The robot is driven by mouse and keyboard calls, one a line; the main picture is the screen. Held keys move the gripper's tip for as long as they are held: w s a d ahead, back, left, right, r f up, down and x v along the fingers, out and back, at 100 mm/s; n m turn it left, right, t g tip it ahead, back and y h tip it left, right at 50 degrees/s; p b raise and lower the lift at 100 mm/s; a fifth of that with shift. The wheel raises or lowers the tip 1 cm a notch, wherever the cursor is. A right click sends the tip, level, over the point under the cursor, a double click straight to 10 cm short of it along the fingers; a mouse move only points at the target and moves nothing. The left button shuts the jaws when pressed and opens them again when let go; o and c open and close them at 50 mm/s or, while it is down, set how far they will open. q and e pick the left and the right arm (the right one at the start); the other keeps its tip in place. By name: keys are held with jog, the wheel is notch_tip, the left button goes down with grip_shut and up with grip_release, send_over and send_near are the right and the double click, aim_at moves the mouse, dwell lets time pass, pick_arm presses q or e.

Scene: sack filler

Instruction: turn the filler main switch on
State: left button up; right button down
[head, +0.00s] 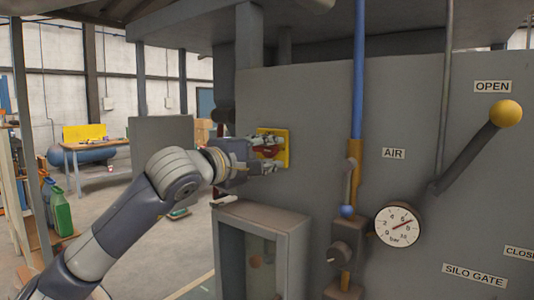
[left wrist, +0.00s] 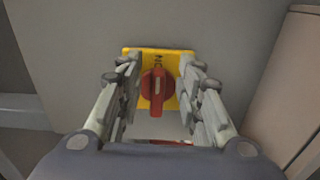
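The main switch is a red rotary knob (left wrist: 157,88) on a yellow plate (left wrist: 183,60), fixed to the grey panel. In the left wrist view its bar stands upright in the picture, and lettering that seems to read "ON", turned over, is at the plate's top. In the head view the yellow plate (head: 286,146) and the red knob (head: 264,153) are partly hidden by my left gripper (head: 267,154). That gripper is open, with one finger on each side of the knob; gaps show between fingers and knob. My right gripper is not in view.
A grey open-fronted box (head: 262,217) stands out just below the switch. Right of it are a blue and orange air pipe (head: 358,75), a pressure gauge (head: 397,225) and a silo gate lever with a yellow ball (head: 505,114). A workbench (head: 95,145) stands far left.

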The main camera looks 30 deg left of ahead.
pick_arm(q)
jog(key=s+a, duration=0.1)
jog(key=s, duration=1.1)
dwell(0.5)
dwell(0.6)
